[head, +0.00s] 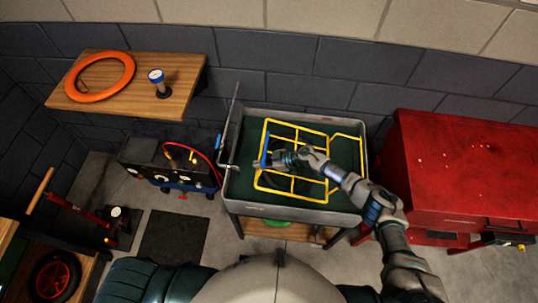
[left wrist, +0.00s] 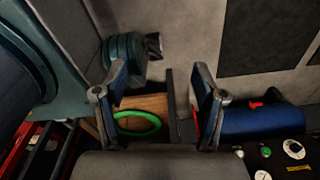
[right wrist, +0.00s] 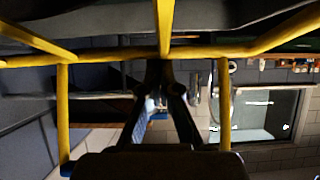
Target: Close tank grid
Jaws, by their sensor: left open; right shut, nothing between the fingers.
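The tank (head: 227,190) is a grey open basin with a dark green inside. Its yellow bar grid (head: 297,125) shows over the basin, with a blue piece on its left side; how far it is tilted I cannot tell. My right gripper (head: 268,160) is shut and empty at the left part of the grid, beside the blue piece. In the right wrist view, yellow grid bars (right wrist: 110,56) run close across the picture, and my shut fingers (right wrist: 163,88) point at a crossbar; contact is unclear. My left gripper (left wrist: 160,85) is open and empty, away from the grid.
A red cabinet (head: 465,170) stands right of the tank. A wooden shelf (head: 120,98) with an orange ring (head: 100,77) and a gauge (head: 158,82) is at the upper left. A black machine (head: 150,155) stands left of the tank. A green ring (left wrist: 138,123) shows below my left gripper.

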